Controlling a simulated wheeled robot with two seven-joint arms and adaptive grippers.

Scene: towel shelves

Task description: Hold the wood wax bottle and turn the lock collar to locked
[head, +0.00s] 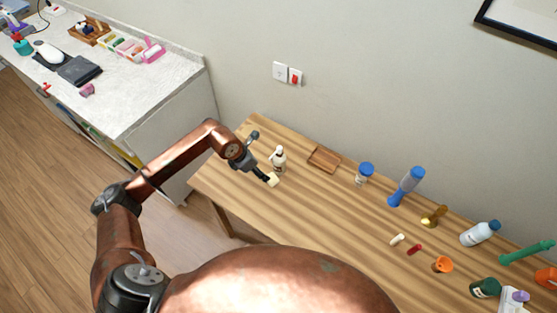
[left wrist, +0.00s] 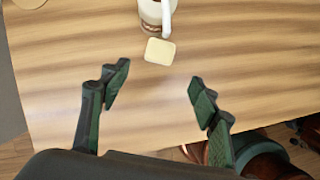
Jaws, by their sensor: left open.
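A cream pump-style bottle (head: 279,157) stands upright on the wooden table, near its left end. I take it for the wood wax bottle, but its label is too small to read. In the left wrist view the bottle (left wrist: 152,12) is cut off by the top edge, with a white spout and a brown band; the lock collar's setting cannot be told. A small cream square piece (left wrist: 160,51) shows just in front of it. My left gripper (head: 261,156) is open beside the bottle, and its spread fingers (left wrist: 158,80) hold nothing. My right gripper is out of view.
A wooden tray (head: 324,158) lies just right of the bottle. A blue-lidded jar (head: 364,173), a blue flashlight-like item (head: 406,186), a white bottle (head: 479,233) and several small items fill the right side. The table's front-left area is clear. A white counter (head: 150,85) stands left.

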